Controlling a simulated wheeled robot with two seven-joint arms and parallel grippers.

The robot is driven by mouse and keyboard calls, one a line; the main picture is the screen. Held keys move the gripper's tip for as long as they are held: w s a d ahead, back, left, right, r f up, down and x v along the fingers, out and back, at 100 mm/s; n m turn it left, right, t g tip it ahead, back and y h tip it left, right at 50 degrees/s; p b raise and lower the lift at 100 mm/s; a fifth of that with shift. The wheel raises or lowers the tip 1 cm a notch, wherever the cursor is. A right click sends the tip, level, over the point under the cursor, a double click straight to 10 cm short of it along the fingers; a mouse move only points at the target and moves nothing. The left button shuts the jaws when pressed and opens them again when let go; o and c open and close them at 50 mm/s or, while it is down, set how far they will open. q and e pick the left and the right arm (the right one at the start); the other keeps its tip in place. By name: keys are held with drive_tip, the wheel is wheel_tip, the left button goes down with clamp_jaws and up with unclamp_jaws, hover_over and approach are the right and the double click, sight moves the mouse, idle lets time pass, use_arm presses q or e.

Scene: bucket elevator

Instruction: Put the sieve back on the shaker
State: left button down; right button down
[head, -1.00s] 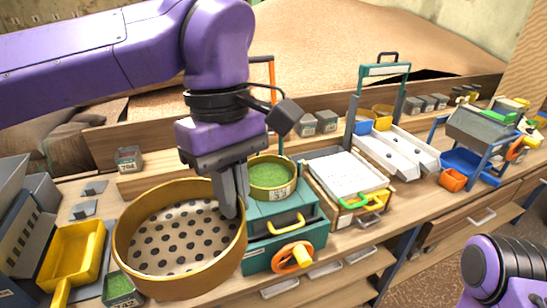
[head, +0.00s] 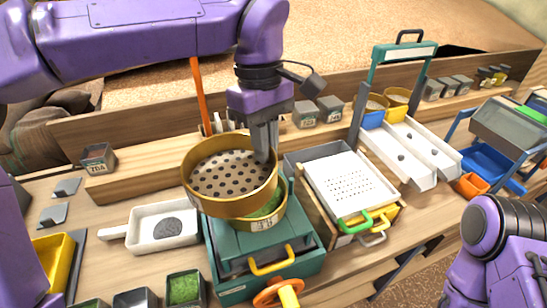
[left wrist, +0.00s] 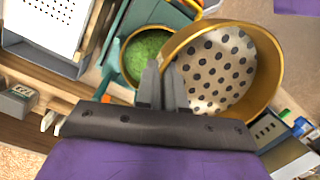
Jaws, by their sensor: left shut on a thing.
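My left gripper (head: 265,150) is shut on the right wall of the sieve (head: 229,174), a round brass pan with a perforated floor. The left wrist view also shows the fingers (left wrist: 164,88) at the rim of the sieve (left wrist: 215,70). The sieve is tilted slightly and held above the teal shaker (head: 262,241). On the shaker is a brass pan (head: 265,224) of green grains, partly hidden under the sieve. In the left wrist view the green pan (left wrist: 147,55) lies beside the sieve. My right arm shows at the lower right, but its gripper is out of view.
A white scoop (head: 163,224) with grey material lies left of the shaker. Small bins, one with green grains (head: 184,288), stand in front. A white perforated tray (head: 347,185) is close on the right. An orange upright (head: 200,97) stands behind.

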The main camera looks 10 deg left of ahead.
use_arm(q)
drive_tip(key=w+f, duration=0.2)
drive_tip(key=f, duration=0.1)
drive_tip(key=w+f, duration=0.2)
drive_tip(key=f, duration=0.1)
drive_tip(key=w+f, duration=0.2)
drive_tip(key=f, duration=0.1)
drive_tip(key=shift+w+d+p, duration=0.3)
drive_tip(key=shift+d+p, duration=0.05)
drive_tip(key=shift+p, duration=0.05)
drive_tip(key=shift+s+f, duration=0.1)
drive_tip(key=shift+f, duration=0.2)
drive_tip(key=shift+w+f, duration=0.2)
drive_tip(key=shift+w, duration=0.1)
drive_tip(key=c, duration=1.7)
unclamp_jaws()
drive_tip(key=o, duration=0.5)
drive_tip(key=shift+s, duration=0.2)
drive_tip(key=shift+c, duration=0.2)
